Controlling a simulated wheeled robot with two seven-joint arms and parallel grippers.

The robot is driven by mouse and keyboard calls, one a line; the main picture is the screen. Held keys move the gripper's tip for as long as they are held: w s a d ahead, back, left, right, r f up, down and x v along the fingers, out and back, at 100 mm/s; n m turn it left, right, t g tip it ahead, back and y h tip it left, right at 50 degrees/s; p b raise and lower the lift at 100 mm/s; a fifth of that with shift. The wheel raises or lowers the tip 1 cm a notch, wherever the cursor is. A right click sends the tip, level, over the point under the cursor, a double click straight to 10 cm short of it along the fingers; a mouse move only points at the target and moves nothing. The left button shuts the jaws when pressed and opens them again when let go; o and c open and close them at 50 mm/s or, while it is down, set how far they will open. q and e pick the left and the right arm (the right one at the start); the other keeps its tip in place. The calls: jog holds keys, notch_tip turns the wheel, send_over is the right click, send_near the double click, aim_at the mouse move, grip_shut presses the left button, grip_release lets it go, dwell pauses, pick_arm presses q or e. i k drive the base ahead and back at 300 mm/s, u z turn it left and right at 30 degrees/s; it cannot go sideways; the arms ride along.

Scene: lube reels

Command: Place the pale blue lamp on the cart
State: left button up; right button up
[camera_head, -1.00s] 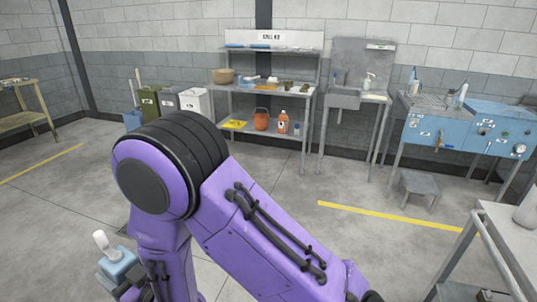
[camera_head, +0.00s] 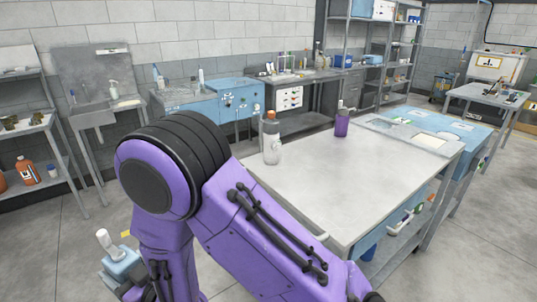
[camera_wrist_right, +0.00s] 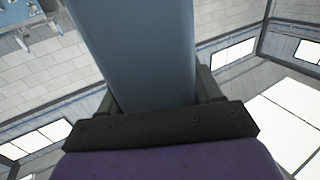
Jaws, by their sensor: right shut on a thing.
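The pale blue lamp (camera_head: 122,262), with a white rounded top, shows at the lower left of the head view, close to me. My right gripper (camera_head: 132,288) is shut on it, partly hidden by my purple arm. In the right wrist view the pale blue lamp body (camera_wrist_right: 138,50) fills the middle, between the dark jaws (camera_wrist_right: 160,122). A grey metal-topped bench (camera_head: 350,190) with a lower shelf stands ahead to the right. I cannot tell whether it is the cart; no wheels show. My left gripper is not in view.
A clear bottle with an orange cap (camera_head: 270,140) and a purple bottle (camera_head: 341,122) stand on the bench's far side. Its front and middle are bare. A blue unit (camera_head: 455,128) adjoins it at right. A sink (camera_head: 95,112) and shelves line the wall.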

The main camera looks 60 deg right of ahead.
aim_at(378, 169)
jog(key=z, duration=2.1)
